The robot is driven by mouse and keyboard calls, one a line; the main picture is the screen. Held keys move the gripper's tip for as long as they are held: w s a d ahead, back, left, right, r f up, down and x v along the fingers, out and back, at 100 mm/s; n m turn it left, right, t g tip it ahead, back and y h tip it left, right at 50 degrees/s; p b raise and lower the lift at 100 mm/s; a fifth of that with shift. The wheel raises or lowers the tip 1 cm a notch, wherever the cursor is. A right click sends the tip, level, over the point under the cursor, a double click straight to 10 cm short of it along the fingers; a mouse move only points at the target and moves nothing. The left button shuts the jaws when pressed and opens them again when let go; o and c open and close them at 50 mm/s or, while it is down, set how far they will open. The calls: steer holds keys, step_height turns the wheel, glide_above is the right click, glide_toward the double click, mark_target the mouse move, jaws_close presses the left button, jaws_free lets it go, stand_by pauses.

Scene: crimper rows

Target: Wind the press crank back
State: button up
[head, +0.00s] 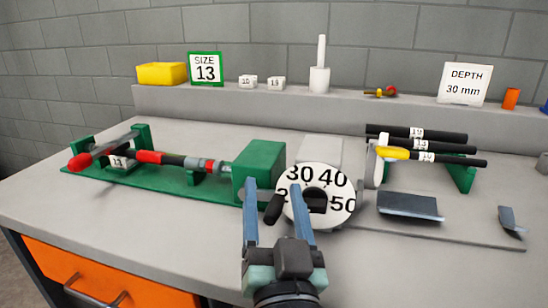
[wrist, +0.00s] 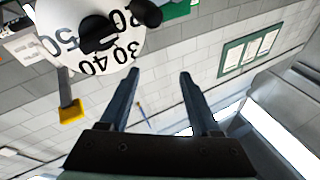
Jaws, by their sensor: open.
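The green press (head: 259,170) stands mid-bench. Its white dial (head: 330,218), numbered 30, 40 and 50, faces me, with a dark crank hub (head: 316,203) in the middle. The black crank handle (head: 273,209) sits at the dial's left edge in the head view. My gripper (head: 272,186) is open, its blue fingers appearing either side of the handle there. In the wrist view the gripper (wrist: 160,74) is empty, and the handle (wrist: 146,12) shows past the fingertips, beside the dial (wrist: 75,20). I cannot tell whether a finger touches it.
A red-and-black hose assembly (head: 160,158) lies on the green base at left. A yellow-handled lever (head: 393,153) and several black hoses (head: 416,133) stand right of the dial. A size 13 sign (head: 205,69) and depth 30 mm sign (head: 465,84) stand on the ledge. A dark tray (head: 410,207) lies at right.

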steer(key=m+g+p, duration=0.1)
steer(key=g+p, duration=0.1)
steer(key=p, duration=0.6)
steer(key=m+g+p, duration=0.4)
steer(key=p, duration=1.5)
glide_toward(276, 217)
steer(key=x, duration=1.2)
steer(key=shift+c, duration=0.3)
jaws_close()
